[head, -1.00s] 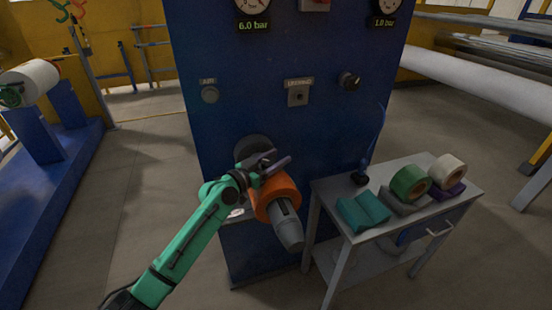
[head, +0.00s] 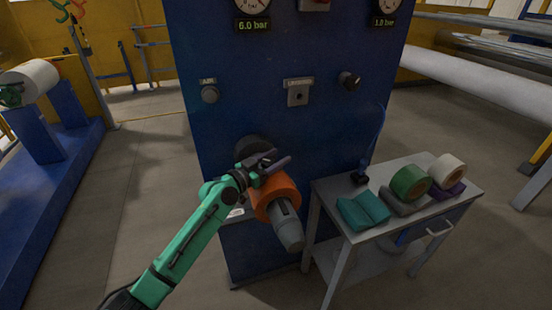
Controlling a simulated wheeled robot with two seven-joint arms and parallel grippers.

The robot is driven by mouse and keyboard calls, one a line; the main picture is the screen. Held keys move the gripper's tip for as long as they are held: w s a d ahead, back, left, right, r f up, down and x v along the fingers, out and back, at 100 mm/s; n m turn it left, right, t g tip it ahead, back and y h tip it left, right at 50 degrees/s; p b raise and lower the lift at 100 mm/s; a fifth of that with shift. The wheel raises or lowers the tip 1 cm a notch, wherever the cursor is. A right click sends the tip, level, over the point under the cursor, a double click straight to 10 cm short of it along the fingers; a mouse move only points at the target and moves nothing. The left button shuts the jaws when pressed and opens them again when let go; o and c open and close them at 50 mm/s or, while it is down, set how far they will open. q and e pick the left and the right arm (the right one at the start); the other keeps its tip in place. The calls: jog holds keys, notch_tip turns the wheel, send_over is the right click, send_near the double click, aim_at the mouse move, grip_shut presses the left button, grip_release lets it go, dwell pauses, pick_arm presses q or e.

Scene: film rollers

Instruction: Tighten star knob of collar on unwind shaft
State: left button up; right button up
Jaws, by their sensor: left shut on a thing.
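The unwind shaft (head: 289,232) sticks out of the blue machine panel toward me, with a grey tapered end. An orange collar (head: 279,202) sits around it. My left gripper (head: 266,163) is at the upper left of the collar, shut at its top side. The star knob is hidden behind the gripper fingers, so I cannot make out its shape. My green left arm comes in from the lower left. My right gripper is not in view.
A grey side table (head: 330,188) to the right holds teal cloths (head: 363,210), a green tape roll (head: 410,182) and a white tape roll (head: 447,171). The blue panel (head: 290,120) carries gauges and knobs.

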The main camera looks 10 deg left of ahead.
pick_arm(q)
jog(key=o, duration=1.4)
jog(key=shift+c, duration=0.2)
jog(key=shift+s+a+f, duration=0.15)
jog(key=shift+s+a, duration=0.05)
jog(key=shift+s, duration=0.1)
jog(key=b+v, duration=0.5)
jog(key=v, duration=0.8)
jog(key=shift+s, duration=0.4)
jog(key=shift+a, duration=0.15)
